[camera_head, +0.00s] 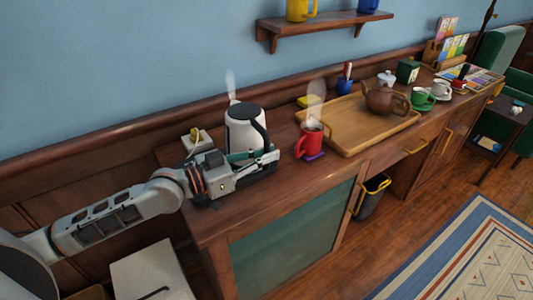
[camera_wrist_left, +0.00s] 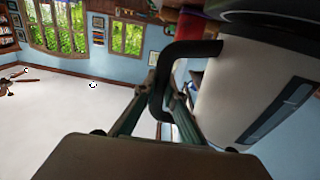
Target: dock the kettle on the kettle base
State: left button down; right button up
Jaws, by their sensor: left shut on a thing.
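The white kettle (camera_head: 240,131) with a dark top and black handle stands upright at the left end of the wood counter, steam rising above it. My left gripper (camera_head: 270,156) reaches in from the left and is shut on the kettle's handle. In the left wrist view, the black handle (camera_wrist_left: 160,85) passes between the fingers, and the white kettle body (camera_wrist_left: 225,100) fills the right side. A dark, flat thing (camera_head: 262,170), perhaps the kettle base, shows partly under the gripper. The gripper hides the kettle's bottom, so I cannot tell whether it touches the base.
A red mug (camera_head: 309,141) steams on a purple coaster close to the kettle's right. A wooden tray (camera_head: 350,140) with a brown teapot (camera_head: 385,98) lies farther right. A small pale box (camera_head: 197,141) stands behind my wrist. A wall shelf (camera_head: 325,24) hangs above.

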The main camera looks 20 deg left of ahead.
pick_arm(q)
jog(key=shift+f, duration=0.2)
pick_arm(e)
jog(key=shift+s+f, duration=0.35)
jog(key=shift+f, duration=0.05)
pick_arm(q)
jog(key=shift+f, duration=0.15)
pick_arm(e)
jog(key=shift+f, duration=0.15)
pick_arm(q)
jog(key=c, duration=2.4)
grip_release()
jog(key=shift+f, duration=0.1)
jog(key=p+v, duration=0.1)
jog(key=v, duration=1)
pick_arm(e)
jog(key=r, duration=0.1)
jog(key=w+r, duration=0.1)
jog(key=r, duration=0.1)
jog(key=shift+w+r, duration=0.15)
jog(key=shift+w, duration=0.15)
jog(key=shift+s, duration=0.2)
